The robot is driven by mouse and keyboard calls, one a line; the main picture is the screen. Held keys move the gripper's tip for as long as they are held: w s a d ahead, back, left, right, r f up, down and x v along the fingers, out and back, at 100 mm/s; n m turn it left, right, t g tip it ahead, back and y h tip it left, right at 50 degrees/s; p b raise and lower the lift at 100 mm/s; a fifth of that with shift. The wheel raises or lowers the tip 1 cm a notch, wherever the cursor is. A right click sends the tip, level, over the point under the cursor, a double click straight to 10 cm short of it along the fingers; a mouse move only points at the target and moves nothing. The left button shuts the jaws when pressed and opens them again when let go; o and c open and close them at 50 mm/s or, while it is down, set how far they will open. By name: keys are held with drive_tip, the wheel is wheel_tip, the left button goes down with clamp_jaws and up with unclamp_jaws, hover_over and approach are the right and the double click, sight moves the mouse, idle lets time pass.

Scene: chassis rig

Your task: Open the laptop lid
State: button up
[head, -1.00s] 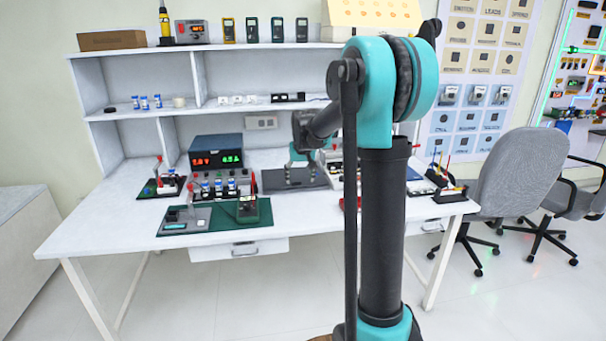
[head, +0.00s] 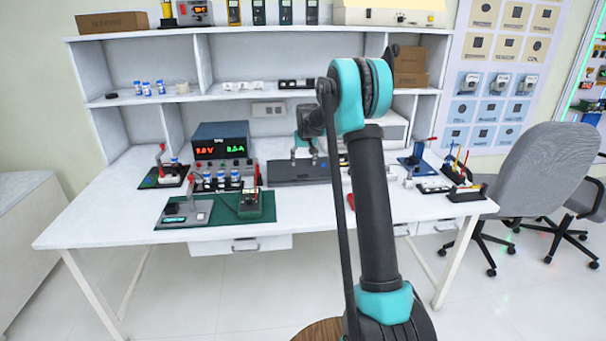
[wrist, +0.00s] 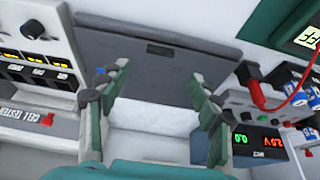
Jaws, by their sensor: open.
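The laptop (head: 288,174) is a dark grey flat slab lying on the white bench in the head view, and its lid looks shut. In the wrist view the laptop (wrist: 165,62) fills the upper middle, with a small dark rectangle near one edge. My gripper (wrist: 158,78) is open and empty, its two fingers spread apart over the laptop's lower edge in that view. In the head view my gripper (head: 304,152) is at the laptop's back edge, partly hidden by my arm. I cannot tell whether the fingertips touch the laptop.
A power supply (head: 221,144) with lit digits stands left of the laptop. A green mat (head: 230,212) with small devices lies front left. Stands with tools (head: 465,185) are at the right. A shelf (head: 240,100) rises behind. A grey chair (head: 545,170) stands at the right.

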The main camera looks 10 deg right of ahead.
drive_tip(key=x, duration=0.9)
drive_tip(key=shift+r, duration=0.1)
clamp_jaws()
